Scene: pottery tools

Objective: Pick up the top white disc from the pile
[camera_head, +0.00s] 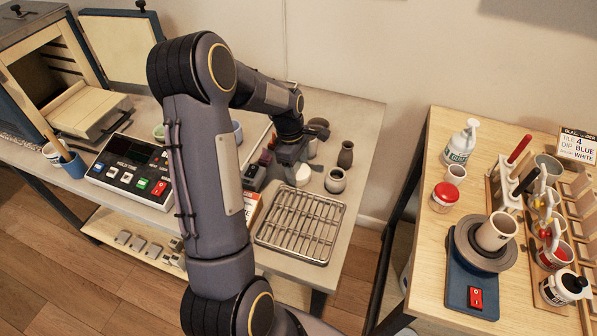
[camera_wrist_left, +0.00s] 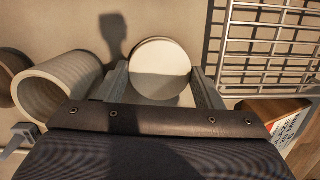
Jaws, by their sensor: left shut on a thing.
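The round white disc (camera_wrist_left: 160,66) sits between the two fingers of my left gripper (camera_wrist_left: 160,88) in the left wrist view, and a second edge shows just under its rim. My left gripper is shut on the disc. In the head view the gripper (camera_head: 291,158) is low over the table beside the wire rack, and white discs (camera_head: 302,175) show at its right side. My forearm hides part of this area. How many discs lie in the pile is not clear. My right gripper is not in view.
A wire rack (camera_head: 301,226) lies in front of the gripper. A small pot (camera_head: 335,180) and a dark vase (camera_head: 346,154) stand to the right. A control box (camera_head: 131,170) is at the left.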

